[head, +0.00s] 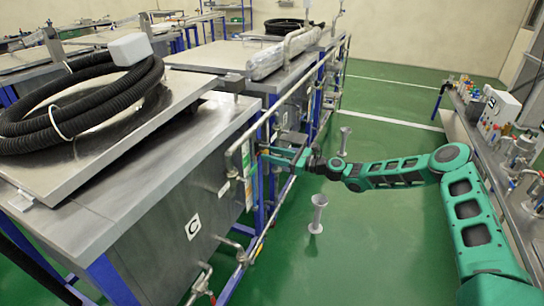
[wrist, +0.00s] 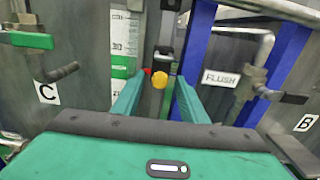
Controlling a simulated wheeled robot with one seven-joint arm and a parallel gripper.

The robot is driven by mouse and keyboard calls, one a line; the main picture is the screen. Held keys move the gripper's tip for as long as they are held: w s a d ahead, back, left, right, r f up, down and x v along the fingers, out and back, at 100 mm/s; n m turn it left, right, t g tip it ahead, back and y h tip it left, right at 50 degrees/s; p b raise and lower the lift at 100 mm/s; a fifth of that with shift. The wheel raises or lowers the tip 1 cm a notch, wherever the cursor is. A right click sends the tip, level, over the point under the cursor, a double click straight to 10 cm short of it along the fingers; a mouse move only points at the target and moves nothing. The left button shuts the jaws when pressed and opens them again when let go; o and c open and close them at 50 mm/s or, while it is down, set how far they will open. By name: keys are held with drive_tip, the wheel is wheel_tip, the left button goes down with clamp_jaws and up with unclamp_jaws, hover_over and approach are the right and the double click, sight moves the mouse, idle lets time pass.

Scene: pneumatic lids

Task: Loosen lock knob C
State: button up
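My gripper (wrist: 158,80) is open and empty, its two green fingers pointing forward between tank C and tank B. A round yellow knob (wrist: 160,83) shows between the fingertips, with a small red part beside it; I cannot tell whether the fingers touch it. No label names this knob, so I cannot tell whether it is lock knob C. The C label (wrist: 45,93) is left of the fingers in the wrist view. In the head view my gripper (head: 279,154) is beside the pipe frame, right of the tank with its C label (head: 194,227).
A FLUSH sign (wrist: 220,78) and a B label (wrist: 304,123) are to the right in the wrist view. A black coiled hose (head: 85,105) lies on the near tank lid. Grey stands (head: 318,212) stand on the green floor, and a bench (head: 500,140) lines the right.

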drive_tip(key=shift+w+a, duration=0.1)
drive_tip(key=shift+a, duration=0.2)
